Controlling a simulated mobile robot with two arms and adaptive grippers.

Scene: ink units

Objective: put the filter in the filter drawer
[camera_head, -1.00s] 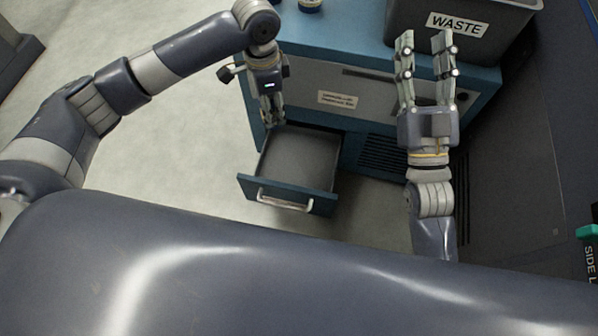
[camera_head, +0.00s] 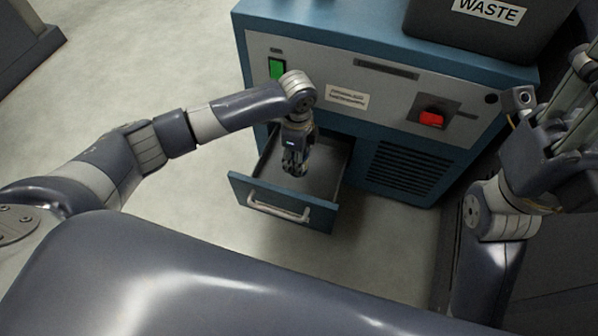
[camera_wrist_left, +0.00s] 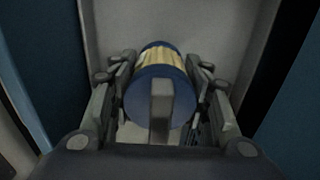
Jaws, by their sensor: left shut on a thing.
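The filter (camera_wrist_left: 158,88) has a blue end cap and a pale yellow pleated body. In the left wrist view it sits between the two fingers of my left gripper (camera_wrist_left: 160,100), which is shut on it. In the head view my left gripper (camera_head: 294,168) points down inside the outline of the open filter drawer (camera_head: 318,216); the filter is hard to make out there. I cannot tell whether the filter touches the drawer floor. My right gripper (camera_head: 585,65) is raised at the right edge, partly cut off, its fingers apart and empty.
The drawer belongs to a blue-and-grey cabinet (camera_head: 400,95) with a green switch (camera_head: 276,68), a red knob (camera_head: 431,118) and a vent (camera_head: 402,168). A dark WASTE bin (camera_head: 450,35) stands on top. The floor (camera_head: 130,70) is clear on the left.

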